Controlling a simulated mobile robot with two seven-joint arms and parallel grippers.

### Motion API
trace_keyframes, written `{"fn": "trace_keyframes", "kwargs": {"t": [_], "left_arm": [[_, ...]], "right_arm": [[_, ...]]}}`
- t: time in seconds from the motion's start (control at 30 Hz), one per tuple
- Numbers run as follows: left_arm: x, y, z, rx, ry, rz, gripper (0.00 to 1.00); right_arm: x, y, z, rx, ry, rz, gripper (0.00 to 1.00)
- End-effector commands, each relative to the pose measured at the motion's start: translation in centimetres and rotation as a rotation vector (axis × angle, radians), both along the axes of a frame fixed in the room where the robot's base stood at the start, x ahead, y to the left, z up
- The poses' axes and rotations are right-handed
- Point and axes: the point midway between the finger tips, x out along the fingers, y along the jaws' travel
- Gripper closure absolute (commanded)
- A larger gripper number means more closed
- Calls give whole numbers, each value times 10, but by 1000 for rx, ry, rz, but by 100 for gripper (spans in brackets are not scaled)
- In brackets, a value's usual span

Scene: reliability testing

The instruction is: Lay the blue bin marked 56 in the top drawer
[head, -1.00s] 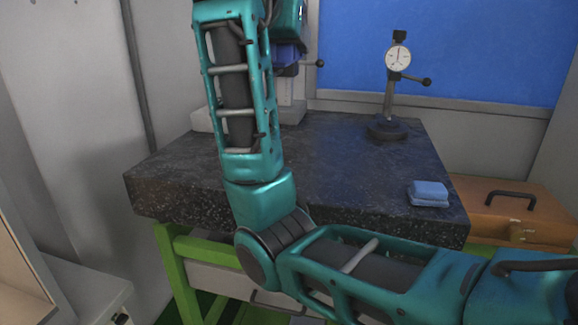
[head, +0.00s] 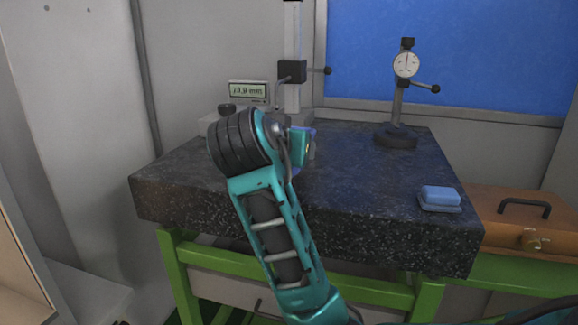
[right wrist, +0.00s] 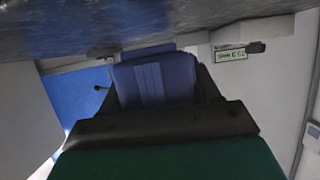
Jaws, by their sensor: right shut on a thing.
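My right gripper (right wrist: 157,78) is shut on a blue bin (right wrist: 155,84), which sits between its dark fingers in the right wrist view. The bin's visible face has pale vertical bands; no number 56 can be read. In the head view my right arm hides most of the gripper, and a bit of blue (head: 313,133) shows beyond it, above the granite slab (head: 350,190). A grey drawer front (head: 225,288) with a dark handle shows in the green stand under the slab, partly behind my arm. My left gripper is out of view.
A dial gauge stand (head: 397,135) stands at the back right of the slab, and a height gauge with a display (head: 248,91) at the back left. A blue block (head: 440,193) lies near the right edge. An orange case (head: 510,215) stands beyond it.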

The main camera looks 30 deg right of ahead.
Motion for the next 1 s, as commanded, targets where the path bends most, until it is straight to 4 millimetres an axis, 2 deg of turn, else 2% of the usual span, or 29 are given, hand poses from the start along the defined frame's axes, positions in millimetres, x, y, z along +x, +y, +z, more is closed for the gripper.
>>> {"fn": "trace_keyframes", "kwargs": {"t": [0.1, 0.2, 0.57, 0.6, 0.83, 1.0], "left_arm": [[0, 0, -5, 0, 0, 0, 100], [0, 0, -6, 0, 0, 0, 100], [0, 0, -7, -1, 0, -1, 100], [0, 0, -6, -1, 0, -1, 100], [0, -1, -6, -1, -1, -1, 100], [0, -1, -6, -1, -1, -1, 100]], "right_arm": [[0, 0, -21, -2, 5, -1, 76], [0, -1, -30, -2, 2, -1, 76], [0, 0, -34, 1, 1, -1, 76], [0, 0, -33, 1, 2, -1, 35], [0, 0, -32, 1, 1, -1, 13], [0, 0, -32, 1, 1, -1, 13]]}}
